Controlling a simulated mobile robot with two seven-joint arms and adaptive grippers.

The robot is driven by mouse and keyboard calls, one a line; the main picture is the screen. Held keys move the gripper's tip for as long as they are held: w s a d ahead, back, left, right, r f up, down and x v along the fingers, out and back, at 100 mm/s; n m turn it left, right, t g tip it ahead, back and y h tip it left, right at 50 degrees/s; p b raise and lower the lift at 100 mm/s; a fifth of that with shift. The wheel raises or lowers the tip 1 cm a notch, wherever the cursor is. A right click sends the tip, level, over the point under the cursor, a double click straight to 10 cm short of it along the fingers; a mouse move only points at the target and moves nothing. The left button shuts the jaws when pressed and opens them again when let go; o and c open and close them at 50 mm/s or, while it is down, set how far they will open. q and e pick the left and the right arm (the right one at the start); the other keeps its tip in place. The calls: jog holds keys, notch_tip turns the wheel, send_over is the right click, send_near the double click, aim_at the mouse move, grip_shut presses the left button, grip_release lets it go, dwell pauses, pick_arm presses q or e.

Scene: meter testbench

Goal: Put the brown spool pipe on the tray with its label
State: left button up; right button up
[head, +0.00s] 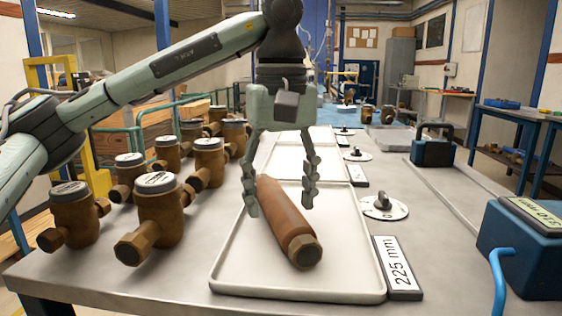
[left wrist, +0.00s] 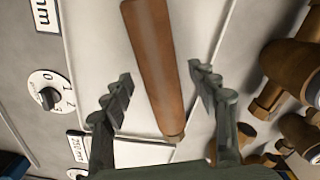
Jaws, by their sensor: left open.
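The brown spool pipe (head: 288,225) lies on the nearest white tray (head: 228,270), slanting toward the tray's front right, its hex end facing me. A label reading "225 mm" (head: 398,267) stands by the right edge of that tray. My left gripper (head: 281,203) is open above the far part of the pipe, with one finger on each side. In the left wrist view the pipe (left wrist: 160,70) lies between the spread fingers (left wrist: 165,95), with gaps on both sides. My right gripper is not in view.
Several brown meters with grey caps (head: 160,215) stand left of the tray. More white trays (head: 290,160) run behind it. A numbered dial (head: 384,206) and a blue box (head: 525,245) are at the right. Bare bench lies between them.

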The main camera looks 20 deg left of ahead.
aim_at(282, 198)
pick_arm(q)
notch_tip(282, 198, up, 4)
jog(key=shift+d+f+p, duration=0.1)
jog(key=shift+f+p, duration=0.1)
jog(key=shift+p, duration=0.1)
notch_tip(282, 198, up, 8)
jog(key=p, duration=0.2)
jog(key=shift+p, duration=0.3)
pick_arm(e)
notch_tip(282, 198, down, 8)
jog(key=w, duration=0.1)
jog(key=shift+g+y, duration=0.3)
